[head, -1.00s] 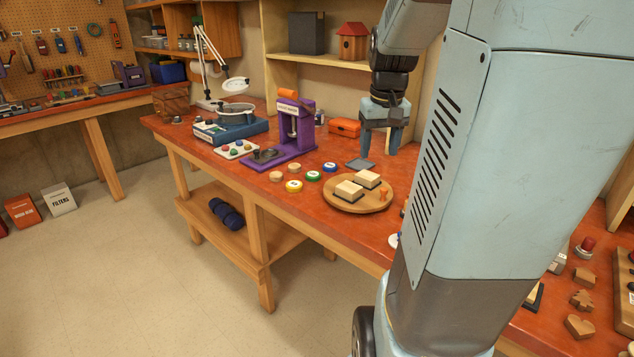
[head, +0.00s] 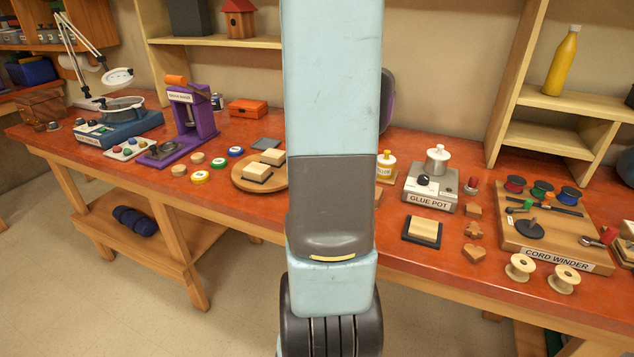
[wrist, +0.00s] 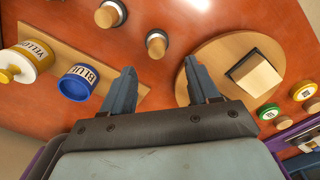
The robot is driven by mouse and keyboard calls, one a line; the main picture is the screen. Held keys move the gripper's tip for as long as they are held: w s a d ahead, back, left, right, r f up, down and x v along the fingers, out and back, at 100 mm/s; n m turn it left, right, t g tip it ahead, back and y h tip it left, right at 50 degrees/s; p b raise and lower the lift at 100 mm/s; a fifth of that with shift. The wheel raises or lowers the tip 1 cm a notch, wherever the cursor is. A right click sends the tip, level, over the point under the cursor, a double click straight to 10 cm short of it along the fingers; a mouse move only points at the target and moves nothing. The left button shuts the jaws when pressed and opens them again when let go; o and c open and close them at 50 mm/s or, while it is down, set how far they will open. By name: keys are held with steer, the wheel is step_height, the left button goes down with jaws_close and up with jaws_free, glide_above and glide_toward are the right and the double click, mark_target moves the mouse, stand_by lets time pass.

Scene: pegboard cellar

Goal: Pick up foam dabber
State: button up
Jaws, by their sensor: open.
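Two small round pieces with wooden tops and pale lower parts show in the wrist view; they look like foam dabbers. The nearer dabber (wrist: 157,43) lies just beyond the gap between my fingertips. The other dabber (wrist: 110,13) is up and to the left. My gripper (wrist: 159,67) is open and empty, with the bare orange-red bench between its fingers. In the head view my arm hides the gripper and this part of the bench.
A round wooden board (wrist: 205,65) with a block stamp (wrist: 255,75) is close to the right finger. Left are a blue-labelled pot (wrist: 77,83) and yellow-labelled pot (wrist: 30,60) on a wooden stand (wrist: 125,98). The glue pot unit (head: 430,190) and cord winder (head: 515,235) stand right of my arm.

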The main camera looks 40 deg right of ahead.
steer(key=shift+s+f, duration=0.15)
steer(key=shift+f, duration=1.55)
steer(key=shift+s+f, duration=0.1)
steer(key=shift+f, duration=1.55)
steer(key=shift+c, duration=0.4)
steer(key=c, duration=1)
steer(key=shift+r, duration=0.15)
